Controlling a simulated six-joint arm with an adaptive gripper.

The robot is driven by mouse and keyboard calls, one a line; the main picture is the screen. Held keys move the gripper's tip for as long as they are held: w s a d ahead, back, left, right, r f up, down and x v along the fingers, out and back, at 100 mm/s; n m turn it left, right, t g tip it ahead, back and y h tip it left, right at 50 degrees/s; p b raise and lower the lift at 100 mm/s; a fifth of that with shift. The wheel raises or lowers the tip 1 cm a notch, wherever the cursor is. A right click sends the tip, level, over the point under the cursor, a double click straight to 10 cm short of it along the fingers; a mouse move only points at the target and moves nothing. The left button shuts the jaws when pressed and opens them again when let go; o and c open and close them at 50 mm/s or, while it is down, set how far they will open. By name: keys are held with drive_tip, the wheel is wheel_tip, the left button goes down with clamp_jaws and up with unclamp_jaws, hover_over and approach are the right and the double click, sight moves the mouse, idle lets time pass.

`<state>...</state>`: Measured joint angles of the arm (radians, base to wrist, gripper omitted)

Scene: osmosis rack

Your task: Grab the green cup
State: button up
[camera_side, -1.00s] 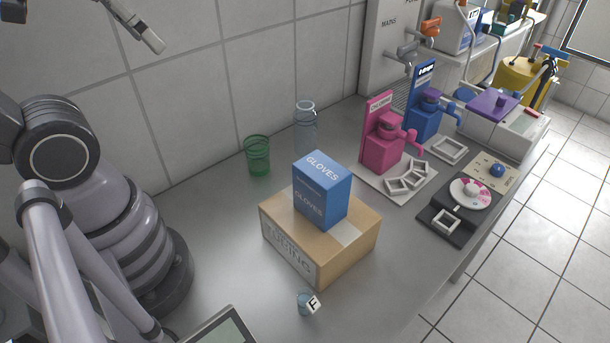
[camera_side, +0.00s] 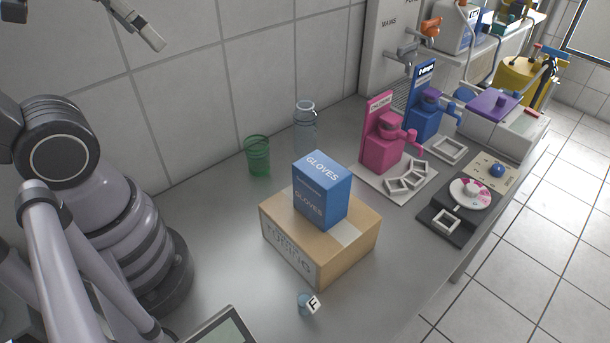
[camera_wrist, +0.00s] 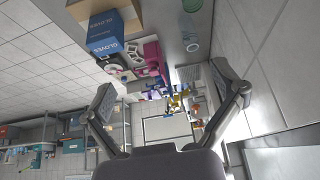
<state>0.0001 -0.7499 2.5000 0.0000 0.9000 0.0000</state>
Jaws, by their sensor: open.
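The green cup (camera_side: 257,156) is a see-through green tumbler standing upright on the grey bench near the tiled wall, left of the clear glass bottle. In the wrist view it shows at the top edge as a pale green round shape (camera_wrist: 192,5), partly cut off. My gripper (camera_wrist: 168,100) is open and empty, its two fingers spread wide. In the side view only the end of my gripper (camera_side: 147,36) shows at the upper left, high above the bench and well apart from the cup.
A clear glass bottle (camera_side: 305,127) stands right of the cup. A blue gloves box (camera_side: 321,191) sits on a cardboard box (camera_side: 288,252) in front. Pink (camera_side: 378,135) and blue (camera_side: 424,110) dispensers stand further right. A small labelled vial (camera_side: 305,304) stands near the front. The bench left of the cup is clear.

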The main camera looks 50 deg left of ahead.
drive_tip(key=n+g+y, duration=0.1)
drive_tip(key=n+y, duration=0.1)
drive_tip(key=n, duration=0.2)
hover_over(258, 157)
drive_tip(key=a, duration=0.2)
wheel_tip(258, 157, down, 30)
drive_tip(key=shift+n, duration=0.3)
drive_tip(key=x, duration=0.7)
drive_tip(key=shift+s+d+f, duration=0.15)
drive_tip(key=shift+f, duration=0.05)
drive_tip(key=shift+c, duration=0.3)
drive_tip(key=c, duration=0.9)
